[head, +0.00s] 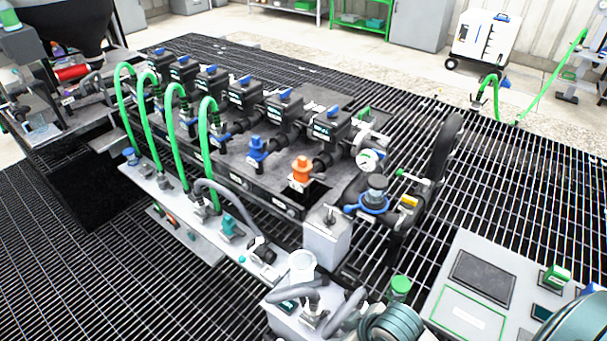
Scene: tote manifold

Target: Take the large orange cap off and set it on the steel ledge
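The large orange cap (301,170) sits upright on the front outlet of the manifold (290,125), near its right end. The long light-grey steel ledge (150,186) runs along the front of the manifold, lower than the cap. Green hoses, a grey hose and small fittings stand on the ledge.
A blue cap (257,150) is on the outlet left of the orange one. Green hoses (208,140) arch up from the ledge at left. A gauge (368,160) and a blue-ringed fitting (375,192) stand right of the cap. A control panel (480,285) is at lower right.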

